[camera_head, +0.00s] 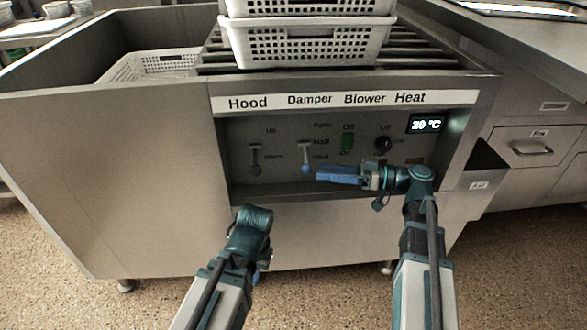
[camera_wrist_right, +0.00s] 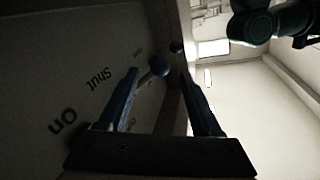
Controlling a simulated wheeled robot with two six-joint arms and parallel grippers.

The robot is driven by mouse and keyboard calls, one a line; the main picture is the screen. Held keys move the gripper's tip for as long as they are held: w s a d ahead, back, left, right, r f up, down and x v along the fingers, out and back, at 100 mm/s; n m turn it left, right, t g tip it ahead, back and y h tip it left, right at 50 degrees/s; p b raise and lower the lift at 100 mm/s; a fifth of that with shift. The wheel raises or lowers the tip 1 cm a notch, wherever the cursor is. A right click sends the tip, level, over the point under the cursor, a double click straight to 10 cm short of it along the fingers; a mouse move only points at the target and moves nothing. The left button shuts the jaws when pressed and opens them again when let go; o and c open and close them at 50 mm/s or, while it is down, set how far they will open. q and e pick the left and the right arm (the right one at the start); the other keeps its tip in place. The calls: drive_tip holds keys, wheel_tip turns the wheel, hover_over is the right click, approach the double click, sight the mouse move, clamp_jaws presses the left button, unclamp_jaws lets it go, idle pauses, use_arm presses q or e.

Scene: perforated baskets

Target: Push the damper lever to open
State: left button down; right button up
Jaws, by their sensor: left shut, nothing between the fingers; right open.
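The damper lever (camera_head: 306,153) is on the control panel under the "Damper" label.
The hood lever (camera_head: 256,160) is left of the damper lever. The green blower switch (camera_head: 347,142) and heat knob (camera_head: 383,145) are above my right gripper. White perforated baskets (camera_head: 300,45) stand on the slats above.

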sight(305, 158)
drive_tip(key=x, duration=0.8)
drive_tip(key=shift+w+a, duration=0.1)
drive_tip(key=shift+a, duration=0.2)
clamp_jaws()
idle(1.1)
